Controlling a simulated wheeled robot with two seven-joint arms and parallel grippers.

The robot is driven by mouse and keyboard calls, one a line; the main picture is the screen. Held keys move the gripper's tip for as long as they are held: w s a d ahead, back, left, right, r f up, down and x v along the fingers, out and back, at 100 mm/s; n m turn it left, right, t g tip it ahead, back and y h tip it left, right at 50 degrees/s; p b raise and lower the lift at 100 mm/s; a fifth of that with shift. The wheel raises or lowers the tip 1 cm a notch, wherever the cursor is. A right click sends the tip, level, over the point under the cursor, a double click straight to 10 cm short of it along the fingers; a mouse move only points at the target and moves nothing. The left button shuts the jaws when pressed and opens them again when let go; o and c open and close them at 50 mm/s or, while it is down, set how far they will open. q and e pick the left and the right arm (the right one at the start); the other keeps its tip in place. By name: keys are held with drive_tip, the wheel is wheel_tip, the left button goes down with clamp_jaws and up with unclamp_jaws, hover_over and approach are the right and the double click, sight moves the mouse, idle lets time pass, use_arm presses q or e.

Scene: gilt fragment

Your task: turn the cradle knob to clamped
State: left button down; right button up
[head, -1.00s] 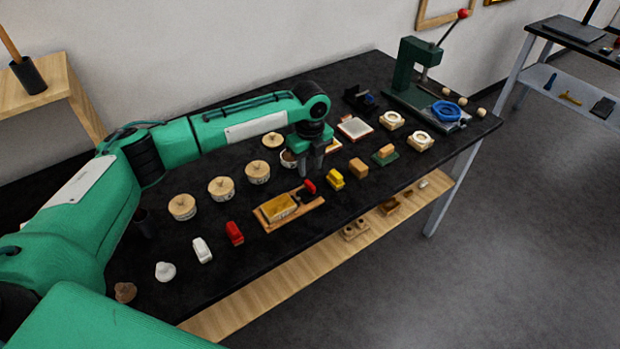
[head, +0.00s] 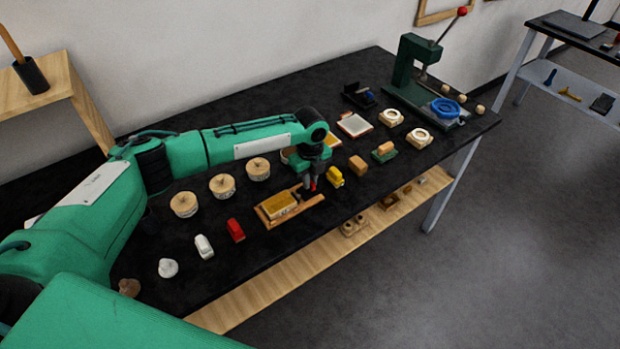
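The cradle (head: 264,218) is a wooden tray on the black bench, with a gold-coloured block (head: 281,204) lying in it. A small red knob (head: 314,185) shows at the cradle's right end, partly hidden by my fingers. My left gripper (head: 310,184) points down right at the knob, with its dark fingers around or against it. The view is too small to tell whether the fingers grip it. The knob's exact setting cannot be read. My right gripper is not in view.
A yellow piece (head: 335,177) stands close to the right of the gripper. A red piece (head: 235,230) and a white piece (head: 204,246) lie to the left. Round wooden-lidded pots (head: 222,186) stand behind. A green press (head: 416,75) stands at the far right.

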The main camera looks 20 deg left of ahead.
use_arm(q)
drive_tip(key=n+p, duration=0.1)
drive_tip(key=n, duration=0.1)
drive_tip(key=n+p, duration=0.1)
drive_tip(key=p, duration=0.1)
drive_tip(key=shift+r+n, duration=0.2)
drive_tip(key=shift+n, duration=0.2)
drive_tip(key=n+p, duration=0.4)
drive_tip(key=n, duration=0.1)
drive_tip(key=shift+n, duration=0.3)
drive_tip(key=n+p, duration=0.3)
drive_tip(key=n, duration=0.1)
drive_tip(key=shift+w+f+n+p, duration=0.1)
drive_tip(key=shift+n+p, duration=1)
drive_tip(key=shift+n, duration=1)
drive_tip(key=c, duration=1.4)
unclamp_jaws()
drive_tip(key=shift+c, duration=0.2)
